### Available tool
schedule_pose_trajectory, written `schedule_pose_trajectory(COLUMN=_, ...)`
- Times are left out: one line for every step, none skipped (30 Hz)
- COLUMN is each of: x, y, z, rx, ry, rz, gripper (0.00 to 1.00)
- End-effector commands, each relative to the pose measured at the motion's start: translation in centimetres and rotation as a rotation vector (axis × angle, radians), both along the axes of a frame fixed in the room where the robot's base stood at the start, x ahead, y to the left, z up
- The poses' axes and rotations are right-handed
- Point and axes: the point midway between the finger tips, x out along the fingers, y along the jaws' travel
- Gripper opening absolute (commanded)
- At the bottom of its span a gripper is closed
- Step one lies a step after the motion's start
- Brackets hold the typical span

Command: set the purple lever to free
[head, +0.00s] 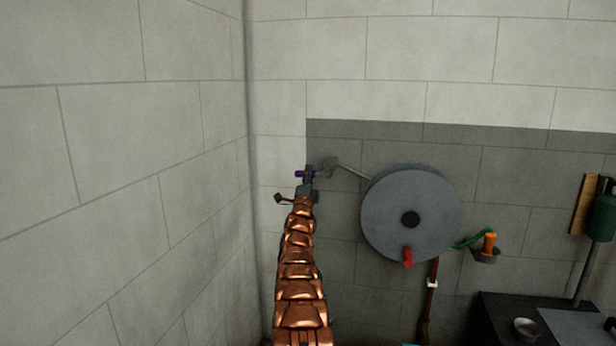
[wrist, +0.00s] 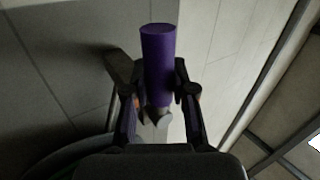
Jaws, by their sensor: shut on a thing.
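The purple lever's handle (wrist: 158,62) stands between the two fingers of my gripper (wrist: 159,95) in the wrist view, and the jaws are shut on it. In the head view the purple lever (head: 299,174) is a small purple piece at the tip of my gripper (head: 308,176), near the wall corner. A thin grey rod (head: 352,171) runs from near there to the large grey disc (head: 385,215) on the wall. The lever's base is partly hidden by my gripper. No marking for free is readable.
A red handle (head: 407,257) sits at the disc's lower edge. The left wall (head: 130,190) is close to my arm.

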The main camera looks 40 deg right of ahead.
Motion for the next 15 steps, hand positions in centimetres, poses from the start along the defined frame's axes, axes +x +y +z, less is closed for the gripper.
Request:
schedule_pose_trajectory(x=-0.06, y=-0.07, z=0.03, rx=0.000, ry=0.000, rz=-0.001, gripper=0.00)
schedule_pose_trajectory(x=-0.05, y=-0.07, z=0.02, rx=0.000, ry=0.000, rz=-0.001, gripper=0.00)
schedule_pose_trajectory(x=-0.05, y=-0.06, z=0.03, rx=0.000, ry=0.000, rz=-0.001, gripper=0.00)
schedule_pose_trajectory(x=-0.05, y=-0.07, z=0.02, rx=0.000, ry=0.000, rz=-0.001, gripper=0.00)
schedule_pose_trajectory(x=-0.05, y=-0.07, z=0.02, rx=0.000, ry=0.000, rz=-0.001, gripper=0.00)
schedule_pose_trajectory(x=-0.05, y=-0.06, z=0.03, rx=-0.001, ry=0.001, rz=-0.001, gripper=0.27)
schedule_pose_trajectory(x=-0.05, y=-0.07, z=0.02, rx=-0.001, ry=0.001, rz=-0.001, gripper=0.30)
schedule_pose_trajectory(x=-0.04, y=-0.06, z=0.02, rx=-0.001, ry=0.001, rz=-0.001, gripper=0.33)
schedule_pose_trajectory(x=-0.04, y=-0.05, z=0.02, rx=-0.001, ry=0.001, rz=-0.001, gripper=0.37)
schedule_pose_trajectory(x=-0.03, y=-0.05, z=0.01, rx=-0.001, ry=0.001, rz=-0.001, gripper=0.41)
schedule_pose_trajectory(x=-0.02, y=-0.04, z=0.01, rx=-0.001, ry=0.001, rz=-0.001, gripper=0.44)
schedule_pose_trajectory(x=-0.02, y=-0.04, z=0.01, rx=-0.001, ry=0.001, rz=-0.001, gripper=0.48)
schedule_pose_trajectory(x=-0.02, y=-0.02, z=0.01, rx=-0.001, ry=0.001, rz=-0.001, gripper=0.51)
schedule_pose_trajectory(x=-0.01, y=-0.02, z=0.01, rx=-0.001, ry=0.001, rz=-0.001, gripper=0.52)
schedule_pose_trajectory(x=0.00, y=-0.02, z=-0.02, rx=0.000, ry=0.002, rz=0.000, gripper=0.52)
